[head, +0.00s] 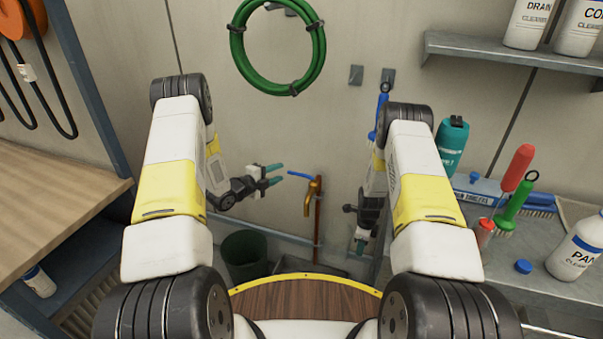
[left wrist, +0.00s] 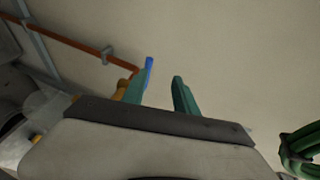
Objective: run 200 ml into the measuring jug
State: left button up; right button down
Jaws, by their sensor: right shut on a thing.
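A brass tap (head: 310,192) with a blue lever (head: 299,174) sits on a copper pipe (head: 318,225) at the back wall. My left gripper (head: 280,174) is open and empty, its teal fingers just left of the lever. In the left wrist view, the left gripper's fingers (left wrist: 160,85) stand apart. The blue lever (left wrist: 149,66) shows by the left finger, with the brass tap (left wrist: 123,87) partly behind it. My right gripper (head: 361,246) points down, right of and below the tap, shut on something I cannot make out. I cannot identify the measuring jug in either view.
A dark green bucket (head: 243,248) stands low on the left below the tap. A green hose coil (head: 236,48) hangs on the wall above. A grey bench (head: 505,262) with bottles and brushes is at the right, a wooden worktop (head: 55,205) at the left.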

pick_arm(q)
jog(key=w+d+f+h, duration=0.1)
jog(key=w+d+f, duration=0.3)
jog(key=w+d, duration=0.3)
jog(key=shift+w+d+f+m, duration=0.2)
jog(key=shift+d+f+m, duration=0.2)
jog(key=shift+d, duration=0.5)
grip_shut()
dwell(1.0)
